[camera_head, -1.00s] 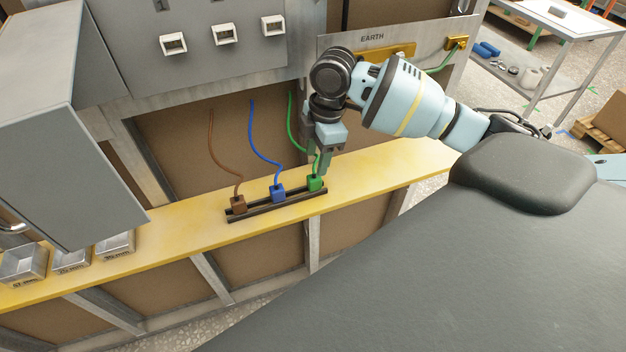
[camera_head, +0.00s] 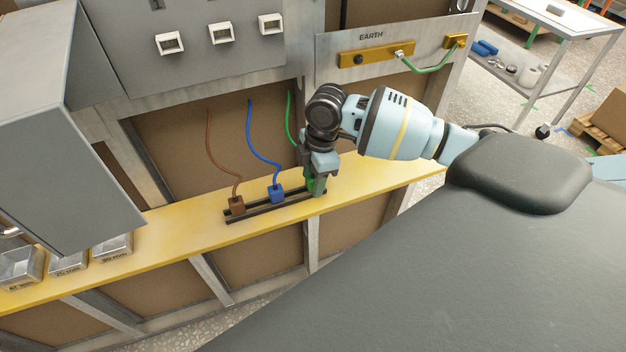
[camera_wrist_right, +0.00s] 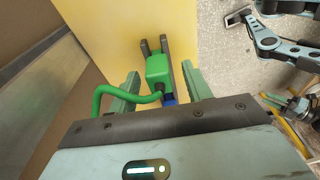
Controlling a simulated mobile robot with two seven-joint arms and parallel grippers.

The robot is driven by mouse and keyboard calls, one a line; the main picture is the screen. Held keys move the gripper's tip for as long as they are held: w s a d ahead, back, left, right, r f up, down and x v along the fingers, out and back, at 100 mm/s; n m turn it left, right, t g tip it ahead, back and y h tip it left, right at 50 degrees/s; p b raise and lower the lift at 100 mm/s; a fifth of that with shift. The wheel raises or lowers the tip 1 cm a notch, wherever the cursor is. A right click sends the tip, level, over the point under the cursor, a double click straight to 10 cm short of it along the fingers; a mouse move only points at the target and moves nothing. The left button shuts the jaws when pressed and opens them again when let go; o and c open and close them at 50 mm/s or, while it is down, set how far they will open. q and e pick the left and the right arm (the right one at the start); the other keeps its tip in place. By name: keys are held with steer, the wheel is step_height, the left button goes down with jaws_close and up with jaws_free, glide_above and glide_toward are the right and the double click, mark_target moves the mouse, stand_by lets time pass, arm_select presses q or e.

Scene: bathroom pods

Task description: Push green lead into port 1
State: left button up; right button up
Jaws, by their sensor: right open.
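The green lead's plug (camera_head: 309,184) stands at the right end of a black rack (camera_head: 247,212) on the yellow shelf, partly hidden by my right gripper (camera_head: 317,188). In the right wrist view the green plug (camera_wrist_right: 157,68) lies between my two open fingers, with gaps on both sides. Its green cable (camera_wrist_right: 103,92) bends off to the left. Three white ports sit on the grey panel: a left one (camera_head: 170,43), a middle one (camera_head: 221,33) and a right one (camera_head: 270,24). I cannot read which is port 1. My left gripper is not in view.
A brown plug (camera_head: 237,205) and a blue plug (camera_head: 277,194) stand in the same rack. A grey box (camera_head: 60,130) juts out at the left above metal trays (camera_head: 70,262). An EARTH panel (camera_head: 420,45) is right of the ports. The yellow shelf (camera_head: 385,182) is clear at right.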

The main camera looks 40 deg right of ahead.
mark_target(310, 180)
steer(key=c, duration=1.1)
steer(key=shift+o, duration=0.2)
steer(key=shift+r, duration=0.55)
steer(key=r, duration=0.2)
steer(key=shift+s+a+r, duration=0.3)
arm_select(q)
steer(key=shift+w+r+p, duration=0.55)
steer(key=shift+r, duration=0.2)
arm_select(e)
steer(key=s+a+r, duration=0.1)
steer(key=s+a, duration=0.9)
steer(key=s, duration=0.1)
steer(key=shift+a+r, duration=0.15)
steer(key=shift+a, duration=0.05)
